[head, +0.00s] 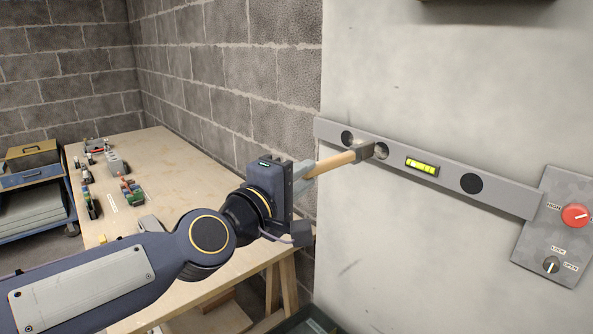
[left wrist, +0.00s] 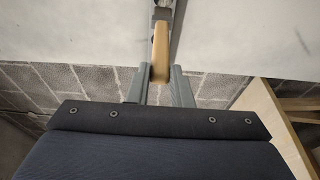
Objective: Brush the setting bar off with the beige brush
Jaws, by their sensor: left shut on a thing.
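The setting bar (head: 450,181) is a long grey bar on the pale wall, with dark round spots and a yellow-green level vial (head: 422,166). My left gripper (head: 304,172) is shut on the wooden handle of the beige brush (head: 335,162). The brush's dark head (head: 365,151) is at the left part of the bar, by a round hole with a pale, dusty-looking patch (head: 381,150). I cannot tell whether its bristles touch the bar. In the left wrist view the handle (left wrist: 161,48) runs up from between the fingers, and the head end is partly cut off. My right gripper is not in view.
A grey panel (head: 530,240) with a red knob (head: 575,215) and a small lock knob (head: 551,265) is at the bar's right end. A wooden workbench (head: 190,170) with small parts stands left, a blue cart (head: 35,185) beyond it. The wall below the bar is clear.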

